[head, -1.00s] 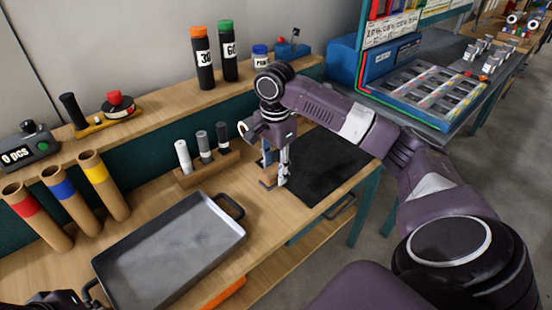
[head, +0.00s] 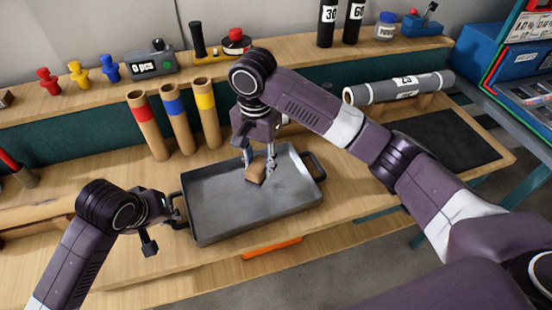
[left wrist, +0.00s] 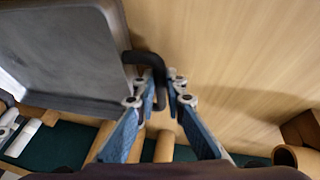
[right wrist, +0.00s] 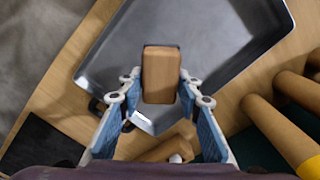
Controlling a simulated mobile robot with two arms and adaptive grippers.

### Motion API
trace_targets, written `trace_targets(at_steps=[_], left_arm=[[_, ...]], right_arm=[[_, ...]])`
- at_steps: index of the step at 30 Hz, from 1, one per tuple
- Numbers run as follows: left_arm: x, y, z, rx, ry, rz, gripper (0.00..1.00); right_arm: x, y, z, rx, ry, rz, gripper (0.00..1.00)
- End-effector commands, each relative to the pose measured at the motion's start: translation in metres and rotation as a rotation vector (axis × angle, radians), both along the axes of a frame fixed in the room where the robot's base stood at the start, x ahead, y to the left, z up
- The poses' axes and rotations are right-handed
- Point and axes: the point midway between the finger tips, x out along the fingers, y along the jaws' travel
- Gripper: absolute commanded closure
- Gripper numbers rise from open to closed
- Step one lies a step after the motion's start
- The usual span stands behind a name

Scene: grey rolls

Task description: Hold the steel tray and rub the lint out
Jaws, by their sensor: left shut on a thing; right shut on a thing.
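The steel tray (head: 215,210) lies flat on the wooden bench, a dark handle at each end. My left gripper (head: 176,210) is at its left end. In the left wrist view my left gripper (left wrist: 160,99) is shut on the tray's black handle (left wrist: 150,62). My right gripper (head: 259,163) is shut on a wooden block (head: 255,176) inside the tray outline. The right wrist view shows the block (right wrist: 160,75) between the fingers; I cannot tell whether its underside touches the tray floor. I can make out no lint on the grey floor.
Cardboard tubes with red, blue and yellow bands (head: 176,120) stand behind the tray. A grey roll (head: 400,88) lies further right, near a dark mat (head: 450,140). The back shelf holds a counter box (head: 150,66) and coloured knobs. The bench's front edge is close to the tray.

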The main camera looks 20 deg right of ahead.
Motion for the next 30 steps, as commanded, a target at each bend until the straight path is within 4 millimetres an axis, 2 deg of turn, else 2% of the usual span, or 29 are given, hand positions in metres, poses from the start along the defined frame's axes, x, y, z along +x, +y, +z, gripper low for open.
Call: trace_targets(at_steps=[23,26,27,30], left_arm=[[0.000,0.000,0.001,-0.001,-0.001,0.000,1.00],[0.000,0.000,0.000,-0.001,-0.001,0.000,1.00],[0.000,0.000,0.001,-0.001,-0.001,0.000,1.00],[0.000,0.000,0.001,-0.001,-0.001,0.000,1.00]], right_arm=[[0.000,-0.001,-0.065,0.000,0.003,-0.004,0.87],[-0.001,-0.002,-0.080,-0.001,0.004,-0.004,0.87],[0.001,-0.007,-0.079,0.000,0.000,-0.005,0.91],[0.002,-0.017,-0.080,-0.001,0.001,-0.005,0.91]])
